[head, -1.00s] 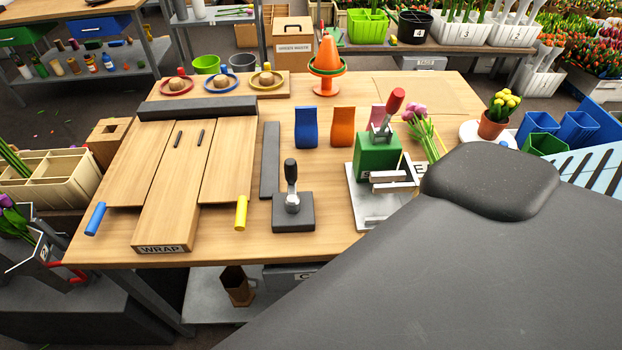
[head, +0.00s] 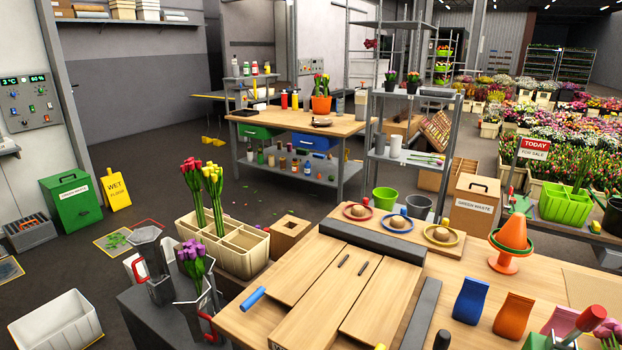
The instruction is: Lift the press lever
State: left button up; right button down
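The red-handled lever (head: 590,318) is at the lower right corner of the head view and slants up to the right. The green body of the press (head: 537,342) shows only as a sliver at the bottom edge; the rest of the press is out of the picture. A dark upright handle (head: 442,341) stands left of it, also cut off by the bottom edge. Neither of my grippers is in view, so where they are relative to the lever cannot be seen.
Blue (head: 470,300), orange (head: 513,315) and pink (head: 560,321) bags stand in a row near the press. The wrapping board (head: 330,280) fills the table's left part. An orange cone (head: 511,238) stands at the back right.

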aim_at(593, 315)
jog(key=z, duration=1.65)
